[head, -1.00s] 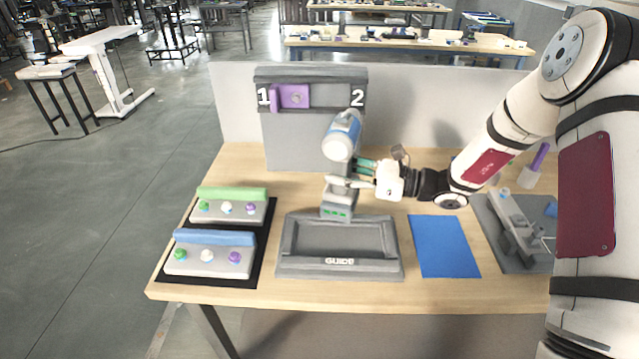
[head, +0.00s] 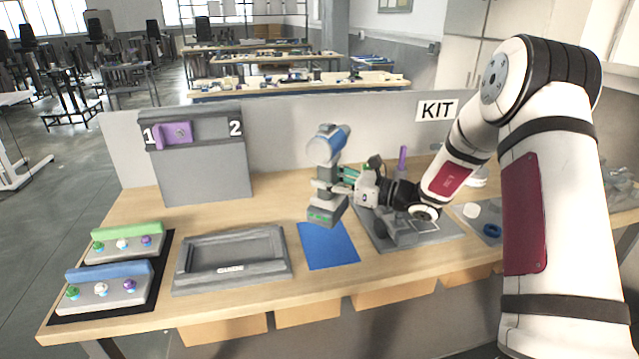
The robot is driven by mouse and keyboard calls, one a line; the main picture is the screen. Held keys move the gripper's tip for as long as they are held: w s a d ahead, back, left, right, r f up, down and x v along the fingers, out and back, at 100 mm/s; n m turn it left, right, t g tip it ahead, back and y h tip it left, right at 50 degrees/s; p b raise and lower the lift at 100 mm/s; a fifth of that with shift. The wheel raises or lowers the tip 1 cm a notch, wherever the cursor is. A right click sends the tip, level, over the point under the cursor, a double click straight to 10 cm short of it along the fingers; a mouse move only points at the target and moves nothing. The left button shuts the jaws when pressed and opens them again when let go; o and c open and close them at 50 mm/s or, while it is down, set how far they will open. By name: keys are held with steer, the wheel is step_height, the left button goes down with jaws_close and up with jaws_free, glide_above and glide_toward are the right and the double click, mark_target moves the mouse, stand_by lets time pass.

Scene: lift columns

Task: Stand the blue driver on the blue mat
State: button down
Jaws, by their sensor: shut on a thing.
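The blue driver (head: 327,143) is upright in the head view, with a blue and white body on top and a grey handle and base below. My gripper (head: 328,186) is shut on its grey handle from the right.
A grey tray marked GUIDE (head: 232,262) lies left of the mat. A grey fixture (head: 395,228) on a plate stands close on its right. A panel marked 1 and 2 (head: 203,178) stands behind. Two button blocks (head: 110,285) sit at the far left.

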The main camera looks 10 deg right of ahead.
mark_target(326, 211)
steer(key=shift+f+b, duration=2)
steer(key=shift+f, duration=2.5)
steer(key=shift+f, duration=0.3)
steer(key=c, duration=0.9)
jaws_free()
steer(key=shift+o, duration=0.2)
steer(key=shift+f, duration=0.1)
steer(key=shift+f, duration=0.1)
